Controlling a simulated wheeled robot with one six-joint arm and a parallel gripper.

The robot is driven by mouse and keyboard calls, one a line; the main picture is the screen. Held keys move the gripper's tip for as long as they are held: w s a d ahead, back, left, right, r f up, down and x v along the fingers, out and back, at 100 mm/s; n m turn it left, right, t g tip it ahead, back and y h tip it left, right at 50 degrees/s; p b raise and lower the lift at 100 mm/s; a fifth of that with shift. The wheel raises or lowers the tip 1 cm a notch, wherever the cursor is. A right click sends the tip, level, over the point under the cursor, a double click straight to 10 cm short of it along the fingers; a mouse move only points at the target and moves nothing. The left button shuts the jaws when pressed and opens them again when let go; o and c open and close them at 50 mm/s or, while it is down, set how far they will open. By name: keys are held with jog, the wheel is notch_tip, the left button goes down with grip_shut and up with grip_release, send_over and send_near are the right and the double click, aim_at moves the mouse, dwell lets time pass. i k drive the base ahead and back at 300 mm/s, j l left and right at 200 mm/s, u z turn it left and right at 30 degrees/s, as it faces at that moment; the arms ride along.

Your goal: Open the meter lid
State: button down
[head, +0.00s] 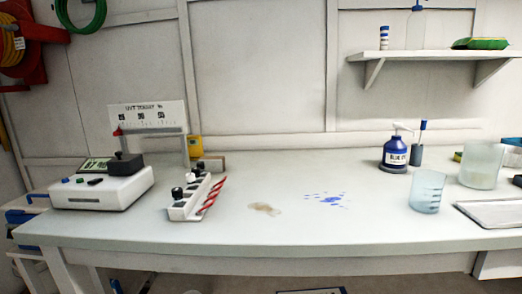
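A white bench instrument (103,187), which looks like the meter, stands at the left end of the bench. It has a small greenish display (95,164) at its back left and several small buttons on its sloped front. A black block with a knob (125,163) sits on its top right; it looks like the lid and appears down. I cannot see any opening under it. My gripper is not in this view.
A sign on a stand (148,115) rises behind. Brown and blue stains (327,199) mark the clear mid-bench. A blue pump bottle (396,152) and beakers (427,192) stand right.

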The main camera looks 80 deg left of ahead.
aim_at(122, 164)
jog(key=u, duration=3.35)
